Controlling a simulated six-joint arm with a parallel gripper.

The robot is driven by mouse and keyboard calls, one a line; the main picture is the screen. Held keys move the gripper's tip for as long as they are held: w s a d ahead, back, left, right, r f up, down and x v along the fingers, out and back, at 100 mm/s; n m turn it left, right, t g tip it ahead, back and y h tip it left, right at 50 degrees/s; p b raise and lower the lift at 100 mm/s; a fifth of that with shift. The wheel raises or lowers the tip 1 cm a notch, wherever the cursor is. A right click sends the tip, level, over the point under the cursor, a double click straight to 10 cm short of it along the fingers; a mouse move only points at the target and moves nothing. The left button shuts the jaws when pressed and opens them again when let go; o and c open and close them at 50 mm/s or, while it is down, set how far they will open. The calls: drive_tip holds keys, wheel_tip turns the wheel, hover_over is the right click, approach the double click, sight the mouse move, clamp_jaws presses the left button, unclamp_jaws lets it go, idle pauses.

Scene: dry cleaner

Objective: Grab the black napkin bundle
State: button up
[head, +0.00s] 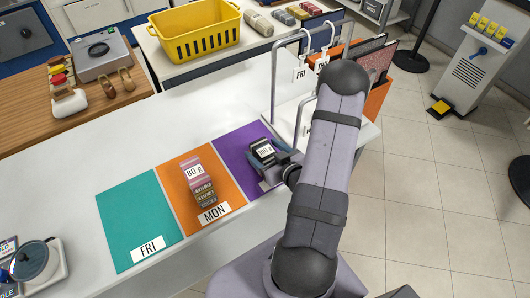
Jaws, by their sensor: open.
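In the head view, a small black napkin bundle (263,148) with a white printed label lies on the purple mat (232,150) on the white counter. My gripper (264,162) is over the same mat, right at the bundle's near side, with its jaws open. The gripper covers the near part of the bundle. I cannot tell whether the fingers touch it or stand on both sides of it.
Beside it, an orange mat (178,170) marked MON holds a row of striped bundles (196,180). A bare teal mat (135,220) marked FRI lies further left. A metal rack (273,80) with hanging tags stands behind the gripper. A yellow basket (195,35) is at the back.

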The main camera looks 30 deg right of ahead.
sight(263, 148)
drive_tip(key=shift+p+x, duration=0.65)
drive_tip(key=shift+x, duration=1.25)
drive_tip(key=shift+d, duration=0.1)
drive_tip(key=shift+c, duration=0.6)
drive_tip(key=c, duration=1.1)
drive_tip(key=shift+o, duration=0.2)
drive_tip(key=shift+r, duration=0.2)
drive_tip(key=shift+r+b, duration=0.7)
drive_tip(key=shift+r, duration=4.1)
